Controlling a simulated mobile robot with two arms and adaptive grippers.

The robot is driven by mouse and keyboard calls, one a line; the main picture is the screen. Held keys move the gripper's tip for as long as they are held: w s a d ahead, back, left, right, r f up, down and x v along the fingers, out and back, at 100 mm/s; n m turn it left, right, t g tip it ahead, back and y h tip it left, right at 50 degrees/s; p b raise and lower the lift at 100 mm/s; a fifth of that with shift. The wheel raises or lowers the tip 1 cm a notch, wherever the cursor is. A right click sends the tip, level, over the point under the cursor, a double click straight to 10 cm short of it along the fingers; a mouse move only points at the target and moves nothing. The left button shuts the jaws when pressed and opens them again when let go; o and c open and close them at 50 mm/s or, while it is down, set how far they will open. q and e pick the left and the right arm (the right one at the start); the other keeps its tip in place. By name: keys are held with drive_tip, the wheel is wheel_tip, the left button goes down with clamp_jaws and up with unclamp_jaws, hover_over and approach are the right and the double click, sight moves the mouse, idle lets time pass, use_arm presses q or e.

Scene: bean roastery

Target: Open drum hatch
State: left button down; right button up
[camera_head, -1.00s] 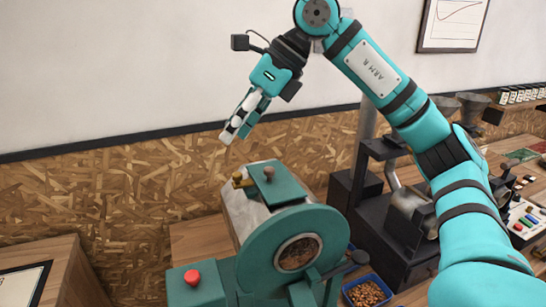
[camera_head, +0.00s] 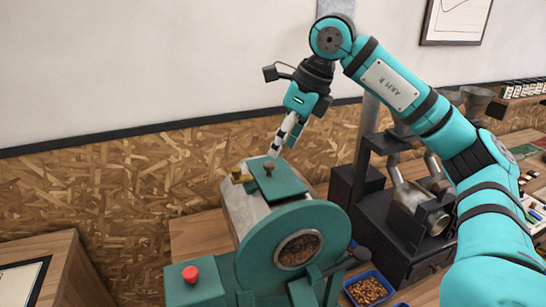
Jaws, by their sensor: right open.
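The drum roaster has a round teal front with a dark round window (camera_head: 298,251) and a pale metal drum (camera_head: 240,207) behind it. On top of the drum lies the flat teal hatch (camera_head: 279,182) with a small brown knob (camera_head: 268,167). The hatch looks shut. A brass-coloured piece (camera_head: 241,175) sits at its left edge. My right gripper (camera_head: 279,148) is open and empty, pointing down just above the knob, with a small gap between them. My left gripper is not in view.
A red button (camera_head: 190,274) sits on the teal box at the front left. A blue tray of beans (camera_head: 369,290) stands right of the roaster. Dark machinery (camera_head: 405,225) stands behind the tray. A framed sheet (camera_head: 22,284) lies at the far left.

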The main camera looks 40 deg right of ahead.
sight(270, 164)
drive_tip(key=x, duration=0.5)
drive_tip(key=shift+w+a+f+p, duration=0.15)
drive_tip(key=shift+f+p, duration=0.05)
drive_tip(key=shift+p, duration=0.2)
clamp_jaws()
